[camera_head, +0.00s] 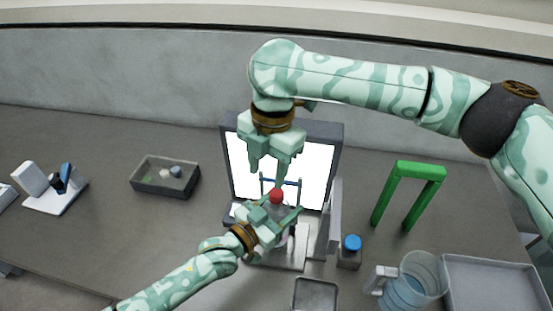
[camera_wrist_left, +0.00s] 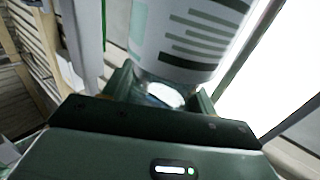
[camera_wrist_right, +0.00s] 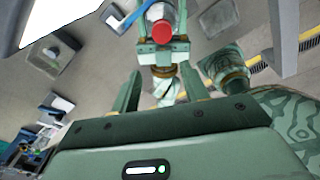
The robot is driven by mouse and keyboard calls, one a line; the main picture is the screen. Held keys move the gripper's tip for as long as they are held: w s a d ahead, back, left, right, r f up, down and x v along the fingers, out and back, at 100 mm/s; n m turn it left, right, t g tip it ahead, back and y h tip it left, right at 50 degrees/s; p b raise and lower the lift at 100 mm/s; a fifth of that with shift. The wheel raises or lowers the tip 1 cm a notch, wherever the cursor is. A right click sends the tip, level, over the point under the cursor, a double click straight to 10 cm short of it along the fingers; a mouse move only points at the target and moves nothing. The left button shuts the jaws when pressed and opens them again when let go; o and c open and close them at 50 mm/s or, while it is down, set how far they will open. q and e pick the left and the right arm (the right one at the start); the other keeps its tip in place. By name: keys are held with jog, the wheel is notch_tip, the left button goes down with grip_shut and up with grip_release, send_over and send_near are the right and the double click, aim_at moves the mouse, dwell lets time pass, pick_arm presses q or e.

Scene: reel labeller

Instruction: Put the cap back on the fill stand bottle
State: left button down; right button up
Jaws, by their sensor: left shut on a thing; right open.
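A clear bottle with a white printed label (camera_wrist_left: 190,40) stands in front of the lit white panel. My left gripper (camera_head: 279,212) is shut on this bottle from the front. A red cap (camera_head: 276,196) shows at the bottle's top, and it also shows in the right wrist view (camera_wrist_right: 161,31). I cannot tell whether it is fully seated. My right gripper (camera_head: 269,168) is open and empty, pointing down above the red cap and apart from it. The left gripper hides much of the bottle in the head view.
The lit panel (camera_head: 240,165) stands close behind both grippers. A blue-capped bottle (camera_head: 350,256), a green arch (camera_head: 420,170), a clear jug (camera_head: 412,284) and a grey tray (camera_head: 490,262) are at the right. A dark bin (camera_head: 150,187) and a white rack (camera_head: 58,200) are at the left.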

aim_at(276, 192)
jog(key=n, duration=0.6)
jog(key=shift+w+d+r+n, duration=0.3)
jog(key=shift+w+n, duration=0.05)
jog(key=shift+n, duration=0.05)
jog(key=n, duration=0.3)
jog(key=shift+w+d+t+h, duration=0.1)
jog(key=shift+d+t+h, duration=0.1)
jog(key=shift+t+h, duration=0.1)
jog(key=n, duration=0.5)
jog(key=shift+w+d, duration=0.15)
jog(key=shift+d, duration=0.1)
jog(key=n, duration=0.3)
jog(key=shift+d+n, duration=0.1)
jog(key=shift+n, duration=0.3)
jog(key=shift+w+f, duration=0.1)
jog(key=shift+f, duration=3.95)
